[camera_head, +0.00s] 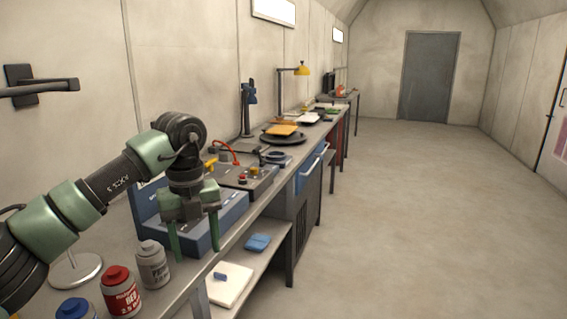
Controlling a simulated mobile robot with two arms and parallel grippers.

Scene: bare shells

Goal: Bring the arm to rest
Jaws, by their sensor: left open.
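My left arm comes in from the left and bends down over a long workbench (137,263). My left gripper (194,245) points down at the front part of the bench, its two green fingers apart and nothing seen between them. It hangs in front of a blue-grey box (232,215), overlapping it in the picture; I cannot tell whether they touch. My right gripper is not in view.
A grey canister (152,265), a red canister (121,293) and a blue-capped one (74,309) stand near the gripper. A device with a red knob (242,178) and a yellow lamp (301,71) are further back. The floor (420,220) right of the bench is clear.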

